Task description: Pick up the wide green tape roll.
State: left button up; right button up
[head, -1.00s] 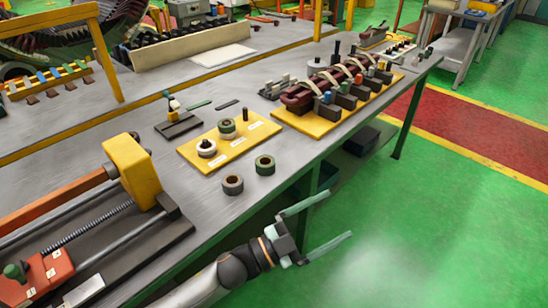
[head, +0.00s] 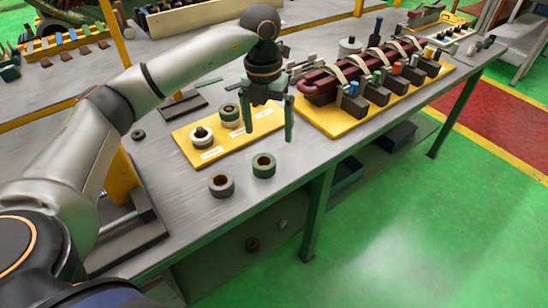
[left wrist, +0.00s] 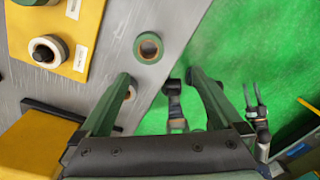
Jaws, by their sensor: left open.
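Two green-ringed tape rolls show in the head view. One green roll (head: 263,165) lies flat on the bare grey table near its front edge; the left wrist view shows it too (left wrist: 149,38). The other green roll (head: 230,120) is on the yellow board. I cannot tell for certain which is the wide one. My left gripper (head: 267,128) is open and empty, pointing down above the table, just beyond the loose green roll. In the left wrist view its fingers (left wrist: 160,76) are apart, with the roll ahead of them. A dark two-pronged part (left wrist: 257,112) at right may be my right gripper.
A grey-brown roll (head: 221,185) lies left of the loose green roll. A white roll (head: 202,141) is on the yellow board (head: 181,137). A coil assembly on a yellow base (head: 330,124) stands to the right. The table's front edge is close; beyond is green floor (head: 400,240).

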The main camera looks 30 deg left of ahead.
pick_arm(q)
jog(key=a, duration=0.1)
send_over(264, 159)
jog(key=s, duration=0.2)
jog(key=shift+y, duration=0.3)
jog(key=f, duration=0.3)
jog(key=d+f, duration=0.1)
jog(key=f, duration=0.1)
jog(key=shift+w+f, duration=0.2)
jog(key=shift+f, duration=0.15)
jog(key=shift+w+f+p, duration=0.1)
jog(key=shift+f+p, duration=0.4)
jog(key=shift+f, duration=2.45)
jog(key=c, duration=1.4)
jog(key=shift+r, duration=0.1)
